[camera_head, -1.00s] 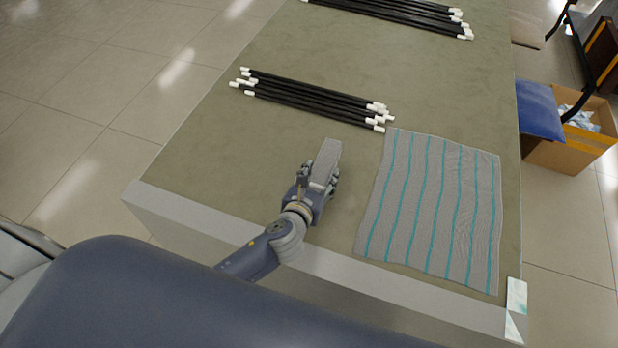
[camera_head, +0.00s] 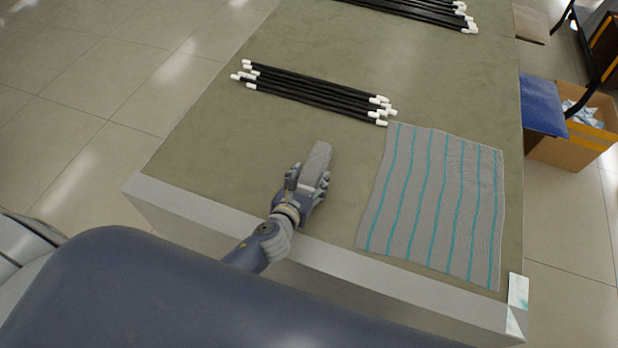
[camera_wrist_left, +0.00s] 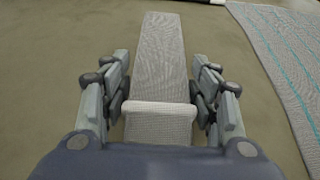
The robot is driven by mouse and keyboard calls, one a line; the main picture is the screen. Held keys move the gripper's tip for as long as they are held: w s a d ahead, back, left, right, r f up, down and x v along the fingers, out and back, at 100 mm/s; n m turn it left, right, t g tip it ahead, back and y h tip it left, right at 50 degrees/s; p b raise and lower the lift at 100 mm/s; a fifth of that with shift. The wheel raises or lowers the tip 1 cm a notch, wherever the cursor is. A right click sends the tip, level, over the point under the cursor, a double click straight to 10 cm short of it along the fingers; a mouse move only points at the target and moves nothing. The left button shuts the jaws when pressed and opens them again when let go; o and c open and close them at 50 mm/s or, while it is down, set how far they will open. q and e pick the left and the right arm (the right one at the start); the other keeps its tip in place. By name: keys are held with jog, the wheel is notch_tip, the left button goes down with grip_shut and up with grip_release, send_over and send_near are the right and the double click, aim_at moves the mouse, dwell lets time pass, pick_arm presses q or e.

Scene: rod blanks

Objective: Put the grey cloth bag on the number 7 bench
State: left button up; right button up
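The grey cloth bag (camera_head: 318,158) is a narrow, light grey strip above the near part of the bench top. In the left wrist view the bag (camera_wrist_left: 160,60) runs away from me, with a raised fold between the fingers. My left gripper (camera_head: 308,182) is closed around its near end; the fingers (camera_wrist_left: 160,100) press in from both sides. Whether the bag's far end touches the surface I cannot tell. The green-brown bench (camera_head: 250,150) has a pale front edge. No number 7 is readable. My right gripper is out of view.
A grey cloth with teal stripes (camera_head: 435,200) lies flat right of my gripper. Black rods with white ends (camera_head: 312,95) lie beyond it, with more rods (camera_head: 420,10) at the far end. A small plate (camera_head: 517,303) is at the near right corner. A cardboard box (camera_head: 565,150) stands right.

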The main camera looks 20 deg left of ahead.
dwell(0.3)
pick_arm(q)
jog(key=shift+r, duration=0.2)
jog(key=shift+s, duration=0.35)
jog(key=v, duration=1.1)
jog(key=shift+s+r, duration=0.1)
jog(key=shift+r, duration=0.1)
